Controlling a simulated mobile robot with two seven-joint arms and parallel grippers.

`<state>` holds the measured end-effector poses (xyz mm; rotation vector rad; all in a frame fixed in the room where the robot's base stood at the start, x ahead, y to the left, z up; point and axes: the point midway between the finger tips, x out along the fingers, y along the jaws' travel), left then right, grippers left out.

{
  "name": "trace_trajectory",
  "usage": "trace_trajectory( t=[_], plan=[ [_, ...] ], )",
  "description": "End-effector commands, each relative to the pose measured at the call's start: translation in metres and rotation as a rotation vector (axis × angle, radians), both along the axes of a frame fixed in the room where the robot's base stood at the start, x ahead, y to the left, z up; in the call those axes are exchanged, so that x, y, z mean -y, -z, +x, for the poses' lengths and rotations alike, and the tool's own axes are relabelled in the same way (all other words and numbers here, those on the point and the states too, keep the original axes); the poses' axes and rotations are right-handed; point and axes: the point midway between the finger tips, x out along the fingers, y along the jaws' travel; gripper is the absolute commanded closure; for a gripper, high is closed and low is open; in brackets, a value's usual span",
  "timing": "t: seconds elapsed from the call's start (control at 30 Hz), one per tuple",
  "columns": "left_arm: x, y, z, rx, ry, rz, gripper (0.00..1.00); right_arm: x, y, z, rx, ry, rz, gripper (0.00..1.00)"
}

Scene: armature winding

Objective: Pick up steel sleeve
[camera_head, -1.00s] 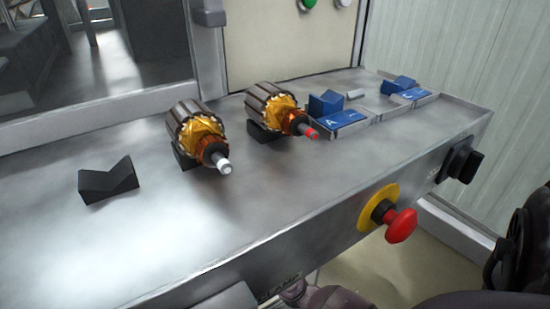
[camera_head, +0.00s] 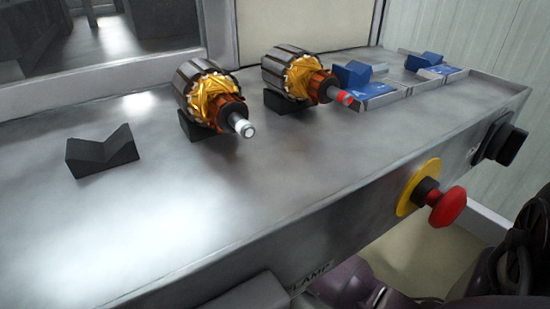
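Two armatures with copper windings lie on dark V-blocks on the metal bench. The left armature (camera_head: 211,97) has a shaft with a silver-white end (camera_head: 243,127), which may be a steel sleeve, but I cannot tell for sure. The right armature (camera_head: 300,77) has a red shaft end (camera_head: 344,98). A small pale grey piece (camera_head: 378,70) shows beside the blue V-block at the back right, too small to identify. Neither of my grippers shows.
An empty black V-block (camera_head: 102,152) stands at the left of the bench. Blue V-blocks (camera_head: 351,75) (camera_head: 424,61) and a blue plate marked A (camera_head: 377,90) sit at the back right. A red button (camera_head: 447,207) juts from the front face.

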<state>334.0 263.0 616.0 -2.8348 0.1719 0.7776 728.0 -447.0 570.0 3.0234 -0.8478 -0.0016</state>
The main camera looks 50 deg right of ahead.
Motion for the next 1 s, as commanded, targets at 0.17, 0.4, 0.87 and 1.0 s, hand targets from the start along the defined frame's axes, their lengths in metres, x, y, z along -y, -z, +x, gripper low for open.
trace_trajectory(
  t=[0.17,0.4,0.87,1.0],
  plan=[
    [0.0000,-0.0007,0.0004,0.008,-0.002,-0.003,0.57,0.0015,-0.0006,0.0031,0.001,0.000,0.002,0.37],
    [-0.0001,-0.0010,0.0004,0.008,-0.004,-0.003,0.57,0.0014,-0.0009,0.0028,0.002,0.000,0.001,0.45],
    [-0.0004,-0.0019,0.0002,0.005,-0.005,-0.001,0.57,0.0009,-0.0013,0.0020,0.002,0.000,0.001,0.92],
    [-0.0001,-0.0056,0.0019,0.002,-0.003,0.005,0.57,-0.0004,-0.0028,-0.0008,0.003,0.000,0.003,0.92]
  ],
)
